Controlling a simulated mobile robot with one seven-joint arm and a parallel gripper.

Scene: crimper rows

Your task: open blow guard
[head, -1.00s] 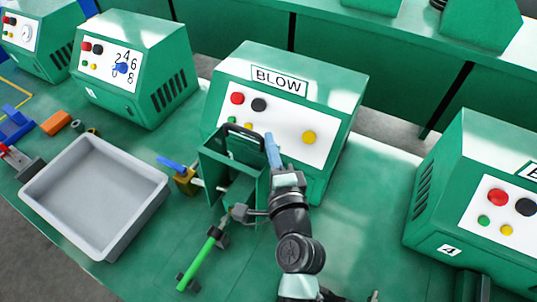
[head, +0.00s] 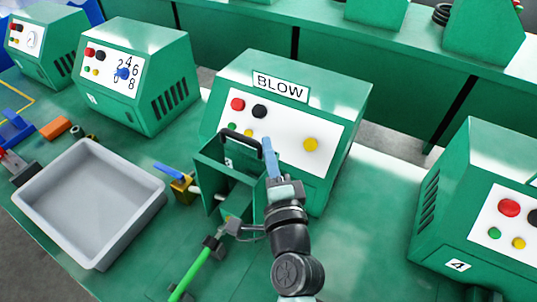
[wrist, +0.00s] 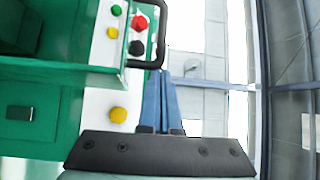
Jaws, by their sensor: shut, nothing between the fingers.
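The BLOW machine (head: 345,95) is a green box with a white panel of red, black, green and yellow buttons. In front of its panel stands the green blow guard (head: 209,174), an open-looking box with a black handle (head: 240,137) along its top edge. The handle also shows in the wrist view (wrist: 161,40). My gripper (head: 270,146) has blue fingers, shut and empty, at the right end of the handle. In the wrist view the fingertips (wrist: 164,75) are close to the handle's bend; I cannot tell whether they touch it.
A blue-handled brass valve (head: 180,184) sits left of the guard, with a grey tray (head: 95,262) further left. A green-handled tool (head: 195,268) lies in front. Machine 4 (head: 445,215) stands at the right, with clear bench between.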

